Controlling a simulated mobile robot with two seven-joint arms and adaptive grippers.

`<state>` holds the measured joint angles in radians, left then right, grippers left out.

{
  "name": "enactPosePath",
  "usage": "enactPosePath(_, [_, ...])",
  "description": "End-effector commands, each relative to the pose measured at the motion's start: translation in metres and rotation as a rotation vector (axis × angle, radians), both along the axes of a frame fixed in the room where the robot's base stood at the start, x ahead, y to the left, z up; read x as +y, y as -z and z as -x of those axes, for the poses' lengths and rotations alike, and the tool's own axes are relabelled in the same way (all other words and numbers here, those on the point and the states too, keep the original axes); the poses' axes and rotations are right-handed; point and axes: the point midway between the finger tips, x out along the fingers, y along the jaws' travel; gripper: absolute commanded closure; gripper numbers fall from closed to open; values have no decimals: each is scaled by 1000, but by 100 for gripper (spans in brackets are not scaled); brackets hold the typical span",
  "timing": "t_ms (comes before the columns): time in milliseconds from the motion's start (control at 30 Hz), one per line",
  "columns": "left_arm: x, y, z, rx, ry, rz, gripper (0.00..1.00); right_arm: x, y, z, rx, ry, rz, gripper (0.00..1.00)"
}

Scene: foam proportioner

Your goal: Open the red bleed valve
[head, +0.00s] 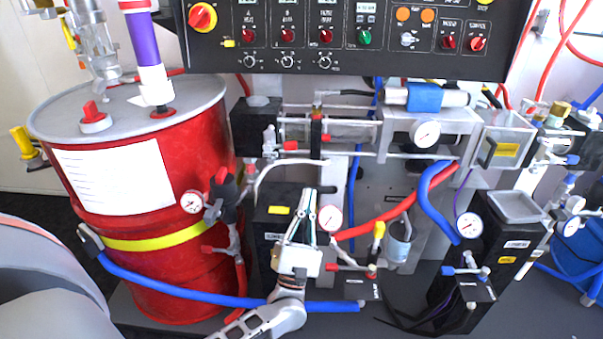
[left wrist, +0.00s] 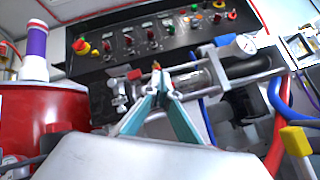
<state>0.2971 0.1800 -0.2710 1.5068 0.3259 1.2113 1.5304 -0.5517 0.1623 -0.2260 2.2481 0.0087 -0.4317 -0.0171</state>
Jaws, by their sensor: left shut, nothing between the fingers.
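My left gripper (head: 307,200) rises from the lower middle of the head view, in front of the pump frame and left of a round gauge (head: 328,218). In the left wrist view its fingers (left wrist: 161,82) meet at the tips, shut and empty. Several small red handles show, and I cannot tell which one is the bleed valve. One red handle (head: 290,145) sits on the fitting at the left end of the horizontal cylinder, above the gripper; a red handle (left wrist: 135,74) also shows just left of the fingertips in the left wrist view. My right gripper is not in view.
A red drum (head: 200,115) stands at the left. A blue hose (head: 180,287) crosses low by my left wrist. The black control panel (head: 270,62) overhangs the pump frame. Yellow (head: 379,230) and red (head: 333,267) handles stand right of the gripper.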

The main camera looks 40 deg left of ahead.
Motion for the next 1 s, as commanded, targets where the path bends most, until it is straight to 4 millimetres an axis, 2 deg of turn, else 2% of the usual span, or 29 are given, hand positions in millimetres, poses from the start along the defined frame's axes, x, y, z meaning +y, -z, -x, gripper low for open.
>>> enactPosePath(33, [10,24,-1,-35,45,108,100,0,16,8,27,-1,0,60])
enactPosePath(133, [28,33,0,-140,124,289,100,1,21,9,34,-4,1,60])
enactPosePath(300, [43,36,1,-241,193,431,100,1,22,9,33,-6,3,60])
enactPosePath(467, [50,22,-5,-260,201,443,100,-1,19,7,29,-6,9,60])
enactPosePath(800, [74,-20,-38,-259,199,441,100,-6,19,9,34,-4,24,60])
enactPosePath(1000, [84,-34,-51,-254,198,440,100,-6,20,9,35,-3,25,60])
